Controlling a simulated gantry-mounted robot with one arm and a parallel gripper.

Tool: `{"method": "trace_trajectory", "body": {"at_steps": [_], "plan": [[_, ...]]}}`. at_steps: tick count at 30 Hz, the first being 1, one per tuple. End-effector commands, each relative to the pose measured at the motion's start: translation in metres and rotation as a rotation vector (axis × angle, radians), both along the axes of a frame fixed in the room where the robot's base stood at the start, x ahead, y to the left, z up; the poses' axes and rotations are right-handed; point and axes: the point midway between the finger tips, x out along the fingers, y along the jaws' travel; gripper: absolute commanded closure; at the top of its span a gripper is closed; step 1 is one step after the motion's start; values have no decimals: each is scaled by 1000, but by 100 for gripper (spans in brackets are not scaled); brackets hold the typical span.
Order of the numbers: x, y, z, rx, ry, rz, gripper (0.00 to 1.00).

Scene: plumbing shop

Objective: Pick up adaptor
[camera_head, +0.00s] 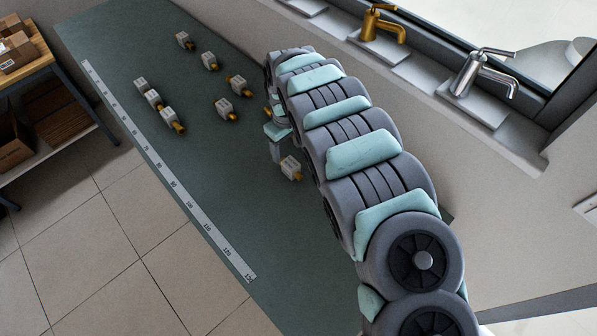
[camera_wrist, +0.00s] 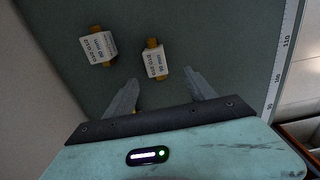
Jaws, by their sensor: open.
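Several adaptors, brass-coloured with white printed labels around them, lie on the green bench. In the head view, one adaptor (camera_head: 291,168) lies just below and right of my gripper (camera_head: 276,150). In the wrist view, one adaptor (camera_wrist: 154,62) lies just beyond my gripper's open fingers (camera_wrist: 164,80), a little left of the midline between the tips. A second adaptor (camera_wrist: 101,46) lies farther left, outside the fingers. A small brass-coloured bit shows beside the left finger, mostly hidden. The fingers are apart with nothing held. I cannot tell their height above the bench.
Other adaptors lie at the bench's far end, such as one pair (camera_head: 231,97) and a row near the ruler (camera_head: 165,180). Taps (camera_head: 382,26) stand on ledges along the right wall. A shelf with boxes (camera_head: 15,50) is at left. The bench's near part (camera_head: 275,270) is clear.

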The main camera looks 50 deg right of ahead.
Motion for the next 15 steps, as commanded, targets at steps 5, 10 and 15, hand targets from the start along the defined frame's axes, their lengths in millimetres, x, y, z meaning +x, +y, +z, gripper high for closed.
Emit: {"method": "trace_trajectory", "body": {"at_steps": [5, 10, 15], "plan": [[-10, -1, -11, 7, 24, -2, 36], [-8, -1, -35, 6, 19, 0, 36], [-8, -2, -50, 4, 19, -1, 36]]}}
